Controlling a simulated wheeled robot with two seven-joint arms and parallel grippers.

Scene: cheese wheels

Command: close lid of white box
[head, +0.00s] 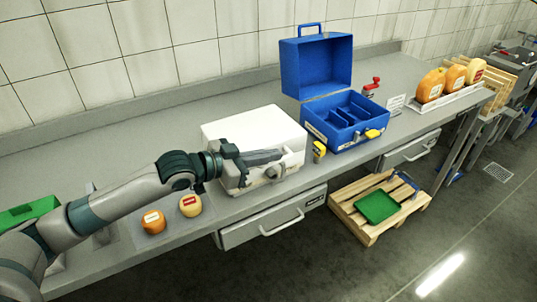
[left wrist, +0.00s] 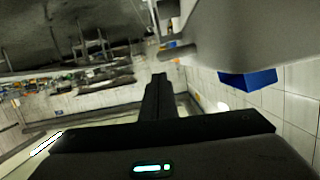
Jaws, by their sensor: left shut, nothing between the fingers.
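The white box (head: 247,127) stands on the grey counter in the middle of the head view. Its lid lies over the top and looks down; whether it is fully seated I cannot tell. A round latch or knob shows on its front. My left gripper (head: 276,157) is shut and empty, pointing right across the front of the box near the lid's edge, and hides part of that front. I cannot tell whether it touches the box. In the left wrist view the shut fingers (left wrist: 158,90) show dark, below a large pale surface. My right gripper is not in view.
A blue toolbox (head: 347,124) stands open to the right, with a yellow-topped item (head: 319,150) between. Two small cheeses (head: 190,205) sit on the counter near my left arm. A wooden pallet (head: 372,232) with a green tray (head: 378,206) lies on the floor. Counter behind the box is clear.

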